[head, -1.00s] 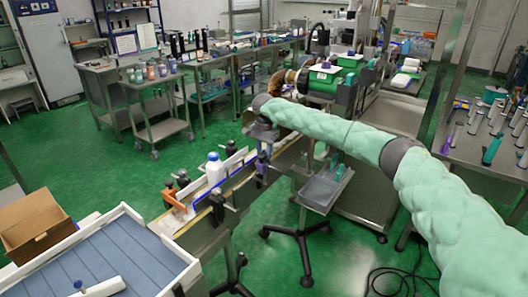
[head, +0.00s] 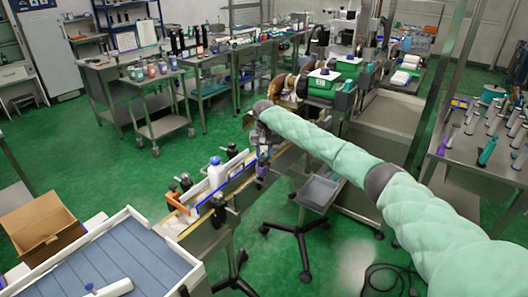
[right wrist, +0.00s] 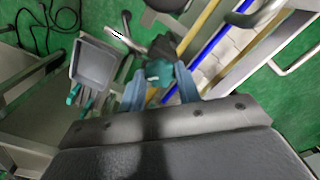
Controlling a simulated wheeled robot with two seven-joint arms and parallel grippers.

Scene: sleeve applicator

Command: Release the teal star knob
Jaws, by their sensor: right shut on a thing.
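The teal star knob (right wrist: 158,72) shows in the right wrist view, between the two blue fingers of my right gripper (right wrist: 160,84). The gripper is shut on it, beside the conveyor rail with its yellow and blue edges. In the head view my right arm, in a pale green sleeve, comes in from the right and its gripper (head: 263,172) points down at the near side of the conveyor (head: 232,190). The knob is too small to make out there. My left gripper is not in view.
A white bottle with a blue cap (head: 216,173) stands on the conveyor, left of the gripper. A grey tray (head: 317,191) sits close by on the conveyor's near side. A large blue-lined tray (head: 196,268) and an open cardboard box (head: 42,228) are at lower left.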

